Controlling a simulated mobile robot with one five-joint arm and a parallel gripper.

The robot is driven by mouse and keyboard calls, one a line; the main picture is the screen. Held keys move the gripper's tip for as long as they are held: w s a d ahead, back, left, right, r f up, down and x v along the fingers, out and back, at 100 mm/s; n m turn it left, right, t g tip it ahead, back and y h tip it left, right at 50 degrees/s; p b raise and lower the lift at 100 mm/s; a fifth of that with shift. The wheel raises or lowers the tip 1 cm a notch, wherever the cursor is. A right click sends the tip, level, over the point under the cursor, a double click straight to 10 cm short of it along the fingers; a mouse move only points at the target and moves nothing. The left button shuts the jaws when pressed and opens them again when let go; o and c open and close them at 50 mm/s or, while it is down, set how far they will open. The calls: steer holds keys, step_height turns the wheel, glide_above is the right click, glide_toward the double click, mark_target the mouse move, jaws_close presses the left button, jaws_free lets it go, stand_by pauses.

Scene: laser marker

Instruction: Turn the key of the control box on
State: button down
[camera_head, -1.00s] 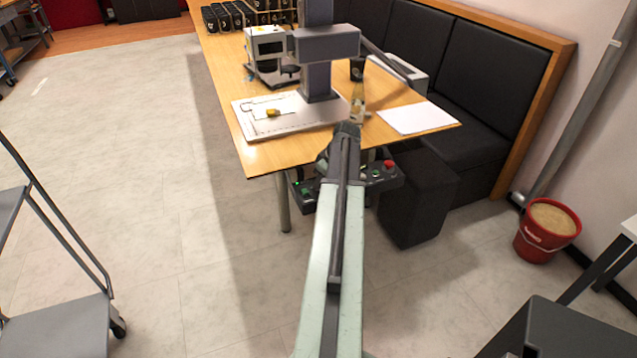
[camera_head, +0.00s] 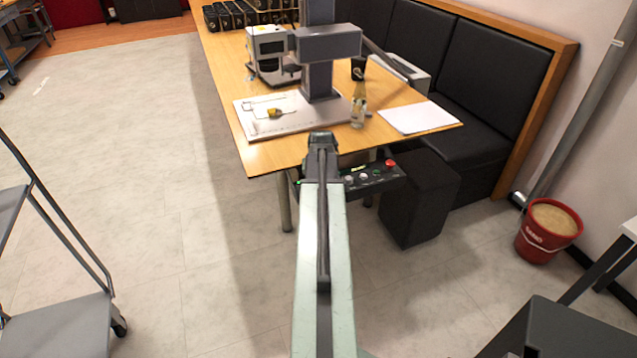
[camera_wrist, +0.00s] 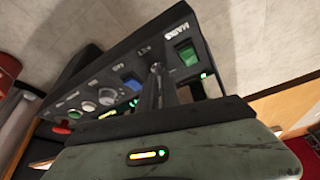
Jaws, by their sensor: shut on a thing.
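The dark control box (camera_head: 378,182) hangs under the table's front edge; my arm hides its left part in the head view. In the wrist view its panel (camera_wrist: 113,68) fills the upper left, with a green rocker switch (camera_wrist: 187,54), a blue switch (camera_wrist: 132,83), round buttons and a red knob (camera_wrist: 61,128). My gripper (camera_wrist: 156,82) is at the panel between the green and blue switches. It is shut on the key, which is mostly hidden by the dark fingers; I cannot tell its angle. In the head view my gripper (camera_head: 322,142) is in front of the table edge.
The wooden table (camera_head: 270,155) bears the marker machine (camera_head: 318,45), a bottle (camera_head: 358,105) and white paper (camera_head: 420,117). A black stool (camera_head: 420,200) stands right of the box. A grey cart (camera_head: 60,325) is at the left, with clear floor between.

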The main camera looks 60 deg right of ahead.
steer(key=m, duration=0.1)
steer(key=m+g, duration=0.1)
steer(key=m, duration=0.3)
steer(key=shift+w+a+g+h, duration=0.2)
steer(key=shift+a+g+h, duration=0.1)
steer(key=shift+g, duration=0.1)
stand_by(0.4)
steer(key=c, duration=1.6)
jaws_free()
steer(key=shift+d, duration=0.1)
steer(key=shift+r, duration=0.2)
steer(key=p+v, duration=0.7)
steer(key=shift+r, duration=0.2)
